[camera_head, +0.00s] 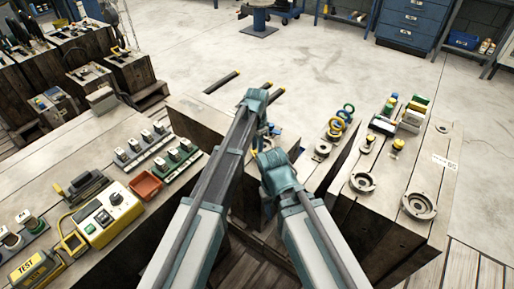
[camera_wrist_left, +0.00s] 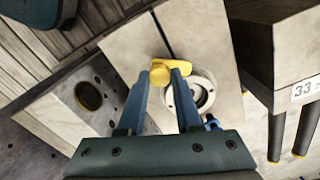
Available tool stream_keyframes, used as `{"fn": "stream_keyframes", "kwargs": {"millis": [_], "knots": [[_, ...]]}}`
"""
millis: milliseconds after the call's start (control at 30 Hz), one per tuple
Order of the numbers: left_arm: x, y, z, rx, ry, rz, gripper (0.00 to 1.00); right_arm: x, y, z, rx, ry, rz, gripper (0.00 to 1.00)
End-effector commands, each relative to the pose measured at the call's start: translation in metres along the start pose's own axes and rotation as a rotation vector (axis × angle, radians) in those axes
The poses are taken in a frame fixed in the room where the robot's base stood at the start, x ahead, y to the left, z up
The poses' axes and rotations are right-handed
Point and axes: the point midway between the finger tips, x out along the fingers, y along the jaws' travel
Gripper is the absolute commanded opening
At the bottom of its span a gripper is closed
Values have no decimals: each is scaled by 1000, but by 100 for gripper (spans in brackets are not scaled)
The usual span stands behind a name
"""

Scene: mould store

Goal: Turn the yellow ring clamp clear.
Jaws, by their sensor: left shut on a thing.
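The yellow ring clamp (camera_wrist_left: 160,72) shows as a small yellow piece between the blue fingertips of my left gripper (camera_wrist_left: 160,76) in the left wrist view. The gripper is shut on it. A pale round ring fitting (camera_wrist_left: 204,90) with a dark centre lies just right of the fingers on a light block top, partly hidden by them.
Grey ring fittings (camera_head: 418,205) and yellow knobs stand on the right block. Coloured rings (camera_head: 338,124) stand beyond the gripper. On the left bench are a yellow test box (camera_head: 103,216) and a red tray (camera_head: 145,185). A dark gap lies between the blocks.

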Motion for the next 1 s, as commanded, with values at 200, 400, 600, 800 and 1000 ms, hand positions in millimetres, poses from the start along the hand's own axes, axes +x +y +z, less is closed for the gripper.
{"fn": "stream_keyframes", "kwargs": {"millis": [200,400,600,800,1000], "knots": [[0,0,0,-206,0,0,0,0,0,0,0,0,0,50],[0,0,0,-382,0,0,0,0,0,0,0,0,0,50],[0,0,0,-527,0,0,0,0,0,0,0,0,0,50],[0,0,0,-630,0,0,0,0,0,0,0,0,0,50],[0,0,0,-688,0,0,0,0,0,0,0,0,0,50]]}}
